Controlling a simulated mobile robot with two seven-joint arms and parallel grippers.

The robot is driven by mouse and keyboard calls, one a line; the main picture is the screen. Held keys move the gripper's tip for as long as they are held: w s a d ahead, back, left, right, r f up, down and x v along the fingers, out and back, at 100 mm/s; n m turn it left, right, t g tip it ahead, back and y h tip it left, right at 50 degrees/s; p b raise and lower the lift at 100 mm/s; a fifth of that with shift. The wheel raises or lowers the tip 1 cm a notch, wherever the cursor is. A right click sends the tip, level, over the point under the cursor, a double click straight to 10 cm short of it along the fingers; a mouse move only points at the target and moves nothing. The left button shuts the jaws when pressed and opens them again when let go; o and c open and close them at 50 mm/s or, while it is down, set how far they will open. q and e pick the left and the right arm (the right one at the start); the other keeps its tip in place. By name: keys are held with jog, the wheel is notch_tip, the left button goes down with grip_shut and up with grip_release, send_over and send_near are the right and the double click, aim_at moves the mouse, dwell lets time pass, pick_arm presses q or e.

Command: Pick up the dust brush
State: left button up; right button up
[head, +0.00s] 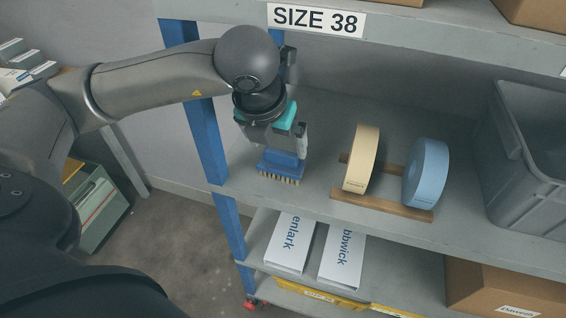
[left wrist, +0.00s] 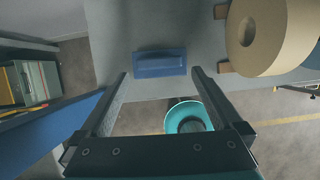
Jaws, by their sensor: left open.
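The dust brush (head: 280,172) has a blue body and pale bristles that point down. It stands at the left end of the grey shelf (head: 315,205), close to the blue post. My left gripper (head: 281,152) is open and points down right over the brush. In the left wrist view the brush (left wrist: 160,64) shows as a blue block between and just beyond the open fingertips (left wrist: 159,75). I cannot tell whether the fingers touch it. My right gripper is not in view.
A wooden stand (head: 385,202) with a cream roll (head: 361,160) and a blue roll (head: 426,173) is right of the brush. A grey bin (head: 530,165) stands farther right. The blue post (head: 207,135) rises at the left. The shelf above bears a SIZE 38 label (head: 316,20).

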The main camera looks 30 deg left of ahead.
aim_at(279, 155)
pick_arm(q)
jog(key=x, duration=0.5)
jog(key=shift+s, duration=0.2)
jog(key=c, duration=1.2)
